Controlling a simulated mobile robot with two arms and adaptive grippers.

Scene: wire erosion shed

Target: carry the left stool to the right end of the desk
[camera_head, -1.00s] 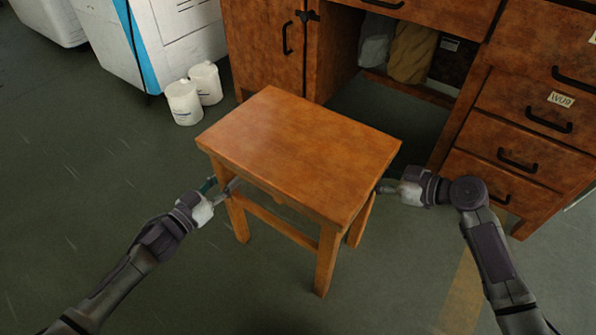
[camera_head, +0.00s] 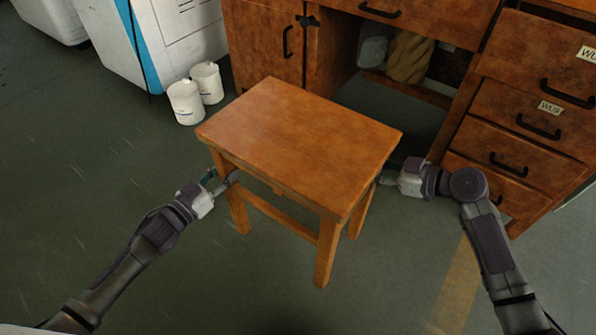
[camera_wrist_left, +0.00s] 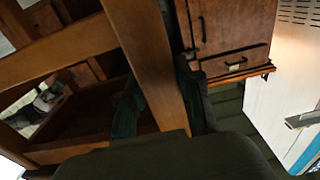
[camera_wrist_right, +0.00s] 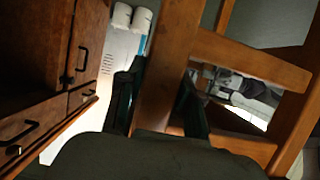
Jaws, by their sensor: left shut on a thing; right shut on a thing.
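The wooden stool (camera_head: 300,140), orange-brown with a square seat, stands out in the middle of the head view, in front of the desk (camera_head: 270,45). My left gripper (camera_head: 226,184) is shut on the stool's left leg, below the seat; in the left wrist view the leg (camera_wrist_left: 150,65) runs between its fingers. My right gripper (camera_head: 388,180) is at the stool's right side, its fingertips partly hidden by the seat edge. In the right wrist view it is shut on a leg (camera_wrist_right: 165,70). I cannot tell whether the feet touch the floor.
The desk has an open knee space with bags (camera_head: 408,57) inside and drawers (camera_head: 515,130) on the right, close to my right arm. Two white tubs (camera_head: 185,102) stand left of the desk beside a white and blue machine (camera_head: 160,40). The floor at the left is clear.

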